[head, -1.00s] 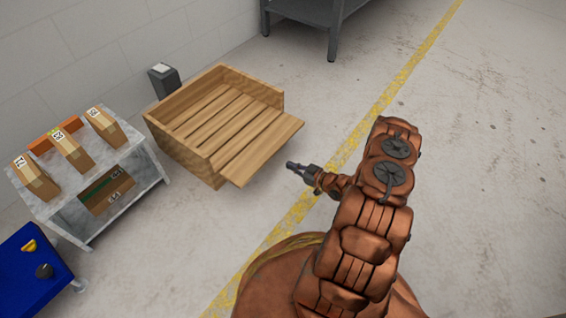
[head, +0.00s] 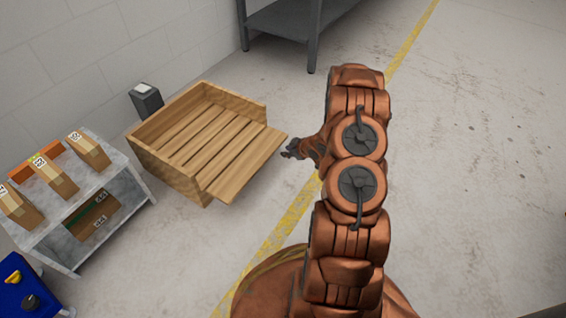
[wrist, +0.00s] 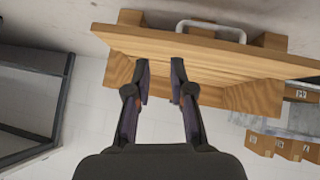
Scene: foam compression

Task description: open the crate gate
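The wooden slatted crate (head: 160,175) stands on the floor at the left of the head view. Its gate (head: 242,165) is swung down and out from the side nearest me, leaving that side open. In the wrist view the gate (wrist: 205,55) spans the top, seen at a shallow angle, with a grey bar handle (wrist: 211,27) on one face. My gripper (wrist: 161,65) is open, and only wood shows between its fingertips. In the head view my gripper (head: 291,151) is just beyond the gate's outer edge. I cannot tell whether it touches the gate.
A grey table (head: 134,172) with several cardboard boxes stands left of the crate. A dark bin (head: 146,100) is behind the crate, and a grey metal bench (head: 282,18) stands at the back. The floor at right is clear.

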